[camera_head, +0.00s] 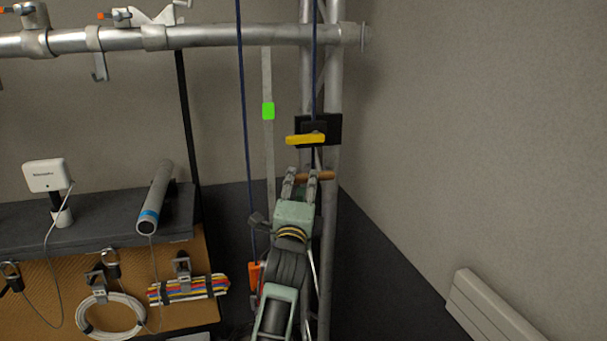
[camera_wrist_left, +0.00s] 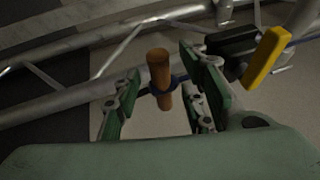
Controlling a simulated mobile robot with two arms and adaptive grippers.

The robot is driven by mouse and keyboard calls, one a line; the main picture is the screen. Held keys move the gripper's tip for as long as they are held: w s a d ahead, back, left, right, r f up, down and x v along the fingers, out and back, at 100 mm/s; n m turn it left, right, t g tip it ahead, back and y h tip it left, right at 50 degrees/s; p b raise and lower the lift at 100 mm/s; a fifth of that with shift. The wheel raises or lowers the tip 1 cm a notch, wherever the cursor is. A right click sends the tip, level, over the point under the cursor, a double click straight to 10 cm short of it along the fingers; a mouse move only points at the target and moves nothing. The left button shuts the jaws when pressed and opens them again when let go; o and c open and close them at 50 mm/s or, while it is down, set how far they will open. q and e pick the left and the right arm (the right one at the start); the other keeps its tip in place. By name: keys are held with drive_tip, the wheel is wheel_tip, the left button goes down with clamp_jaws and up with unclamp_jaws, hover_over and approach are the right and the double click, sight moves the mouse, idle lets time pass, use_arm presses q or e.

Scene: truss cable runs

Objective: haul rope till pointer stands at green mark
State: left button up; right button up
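A dark blue rope hangs from the top bar in two runs, a left run (camera_head: 244,120) and a right run (camera_head: 314,70). A bright green mark (camera_head: 268,111) sits on a grey upright strip. An orange piece (camera_head: 255,275), possibly the pointer, is at the left run's lower end, well below the mark. The right run passes a black block with a yellow lever (camera_head: 305,139), also in the wrist view (camera_wrist_left: 265,57). Below it is a wooden handle (camera_head: 326,175). My left gripper (camera_head: 300,178) is open; in the wrist view the handle (camera_wrist_left: 159,70), tied to the rope, shows between its spread fingers.
A metal truss upright (camera_head: 333,80) stands right beside the rope and gripper. At left is a dark shelf (camera_head: 100,215) with a white device and a grey cylinder. Coiled cable hangs below it. A radiator (camera_head: 490,305) is at lower right.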

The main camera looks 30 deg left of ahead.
sight(302, 182)
use_arm(q)
drive_tip(key=shift+p+x, duration=0.4)
drive_tip(key=shift+x, duration=1.2)
clamp_jaws()
